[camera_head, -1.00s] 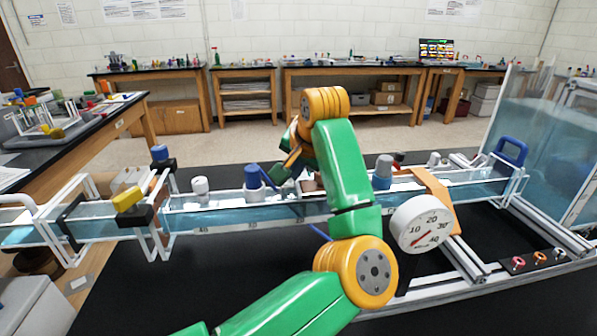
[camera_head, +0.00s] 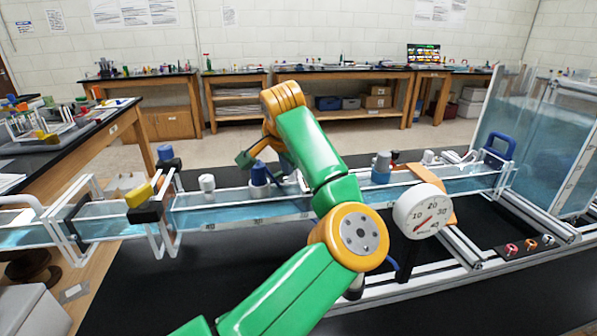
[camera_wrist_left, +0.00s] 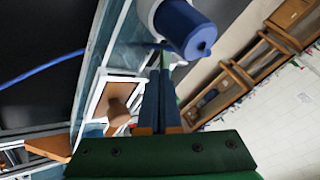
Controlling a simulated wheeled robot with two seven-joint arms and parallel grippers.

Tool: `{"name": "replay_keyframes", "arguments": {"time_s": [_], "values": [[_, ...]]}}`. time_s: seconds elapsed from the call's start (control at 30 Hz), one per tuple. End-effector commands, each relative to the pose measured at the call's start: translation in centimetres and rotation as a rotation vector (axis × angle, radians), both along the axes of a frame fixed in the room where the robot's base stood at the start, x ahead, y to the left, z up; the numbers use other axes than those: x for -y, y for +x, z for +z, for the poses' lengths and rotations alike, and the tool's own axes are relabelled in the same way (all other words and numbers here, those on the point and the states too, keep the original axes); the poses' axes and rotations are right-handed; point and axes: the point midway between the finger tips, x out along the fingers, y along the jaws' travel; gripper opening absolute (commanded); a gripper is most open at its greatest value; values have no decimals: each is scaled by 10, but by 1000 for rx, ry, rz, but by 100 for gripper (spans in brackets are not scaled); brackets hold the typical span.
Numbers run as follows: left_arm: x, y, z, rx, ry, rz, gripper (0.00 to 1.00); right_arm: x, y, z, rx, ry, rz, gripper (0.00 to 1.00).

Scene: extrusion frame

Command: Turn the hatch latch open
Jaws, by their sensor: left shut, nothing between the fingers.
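The hatch shows in the left wrist view as a small white-framed panel (camera_wrist_left: 100,92) in the channel's top, with a brown knob-like latch (camera_wrist_left: 118,111) on it. My left gripper (camera_wrist_left: 164,62) is shut and empty. Its fingers lie to the right of the latch in that view, apart from it, with the tips close beside a blue-capped fitting (camera_wrist_left: 190,30). In the head view my left gripper (camera_head: 247,158) hangs above the channel by the blue-capped fitting (camera_head: 259,175). My arm hides much of the hatch area there. My right gripper is not in view.
The water channel (camera_head: 225,215) runs across the bench, with a white cap (camera_head: 207,184) and a grey-blue fitting (camera_head: 381,168) on top. A round dial gauge (camera_head: 422,211) stands in front, right of my arm. A clear water tank (camera_head: 535,130) is at the right. A blue tube passes near the hatch.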

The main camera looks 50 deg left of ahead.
Motion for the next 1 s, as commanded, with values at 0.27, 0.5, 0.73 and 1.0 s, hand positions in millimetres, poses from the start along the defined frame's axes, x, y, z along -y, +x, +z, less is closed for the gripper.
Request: {"name": "replay_keyframes", "arguments": {"time_s": [0.27,0.5,0.73,1.0], "values": [[-16,-5,0,-2,-2,4,0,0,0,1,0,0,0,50],[-26,-7,0,-3,-1,5,0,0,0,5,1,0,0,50],[-32,-6,0,-3,-1,5,0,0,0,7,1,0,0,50],[-35,-6,0,-3,-1,5,0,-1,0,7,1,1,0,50]]}}
